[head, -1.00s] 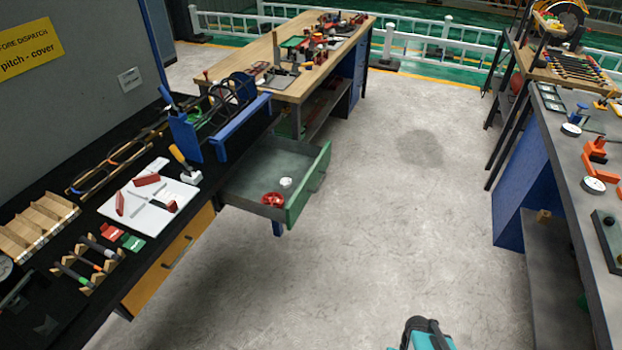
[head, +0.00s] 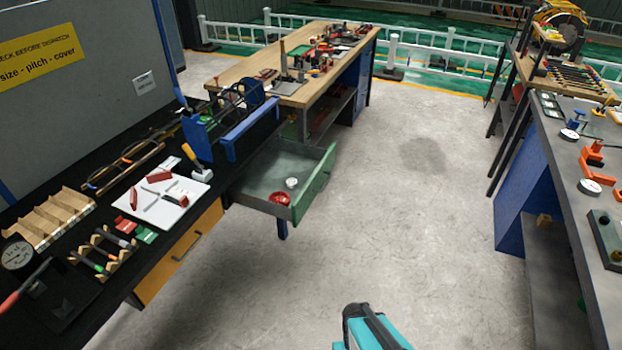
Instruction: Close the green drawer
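The green drawer (head: 317,182) is pulled out from under the black workbench on the left and stands open over the floor. Its front panel is green with a handle on the outer face, and its inside is grey-green. A red round object (head: 280,198) and a small white round object (head: 292,183) lie inside it. A teal and black part of my own body shows at the bottom edge, well apart from the drawer. My gripper's fingers are not seen.
An orange drawer (head: 180,262) is shut in the same black bench (head: 75,292). A wooden-topped bench (head: 283,92) stands behind, and a grey-topped bench (head: 563,150) is on the right. Concrete floor (head: 405,235) between them is clear. A blue rack (head: 250,127) stands above the green drawer.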

